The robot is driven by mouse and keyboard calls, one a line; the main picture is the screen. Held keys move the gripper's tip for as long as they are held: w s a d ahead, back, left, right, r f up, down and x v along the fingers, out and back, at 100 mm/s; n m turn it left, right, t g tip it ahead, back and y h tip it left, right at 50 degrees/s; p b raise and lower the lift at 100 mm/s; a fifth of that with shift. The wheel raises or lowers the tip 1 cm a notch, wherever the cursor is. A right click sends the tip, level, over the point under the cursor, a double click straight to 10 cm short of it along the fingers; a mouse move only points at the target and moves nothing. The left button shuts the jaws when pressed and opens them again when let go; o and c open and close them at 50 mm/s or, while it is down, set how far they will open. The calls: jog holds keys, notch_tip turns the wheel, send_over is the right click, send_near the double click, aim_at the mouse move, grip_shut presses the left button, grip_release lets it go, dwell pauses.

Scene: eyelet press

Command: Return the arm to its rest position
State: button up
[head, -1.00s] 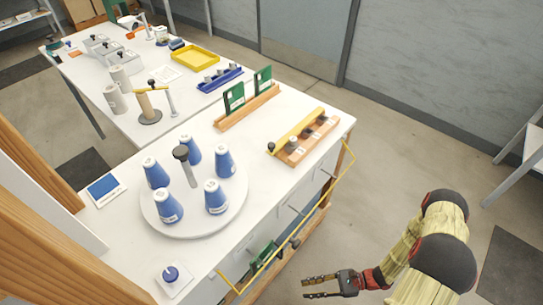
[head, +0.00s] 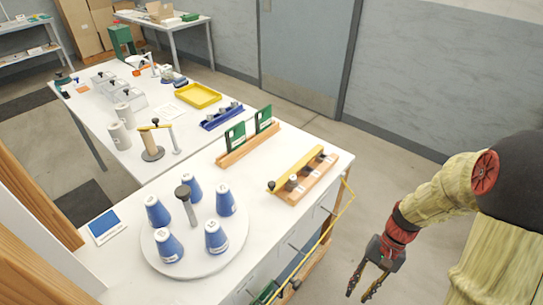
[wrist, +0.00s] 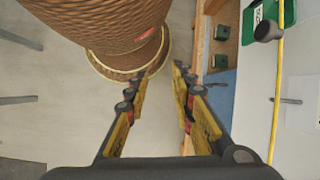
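My gripper (head: 359,296) hangs at the lower right of the head view, beside the white workbench (head: 130,273) and over the floor. Its fingers point down and are spread apart with nothing between them. In the wrist view my gripper (wrist: 161,72) also shows open and empty, with bare floor between the fingertips. My arm is bent at the right edge of the head view, clear of the bench top.
A yellow rail (head: 337,216) runs along the bench's front side, left of my gripper. A round white turntable (head: 196,264) with several blue cones stands on the bench. A wooden rack (head: 300,190) sits near its right edge. Floor at the right is free.

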jog(key=s+a+r+n+t+h+p, duration=0.1)
jog(key=a+r+n+t, duration=0.1)
jog(key=r, duration=0.8)
jog(key=a+r+n+t+h, duration=0.1)
jog(key=r+t, duration=0.3)
jog(key=r, duration=0.5)
jog(key=s+a+r+n+t+h+p, duration=0.1)
jog(key=a+r+n+t+h, duration=0.1)
jog(key=r, duration=0.8)
jog(key=shift+s+a+r+n+t+p, duration=0.35)
jog(key=shift+a+n+t, duration=0.25)
jog(key=shift+t, duration=0.2)
jog(key=o, duration=0.4)
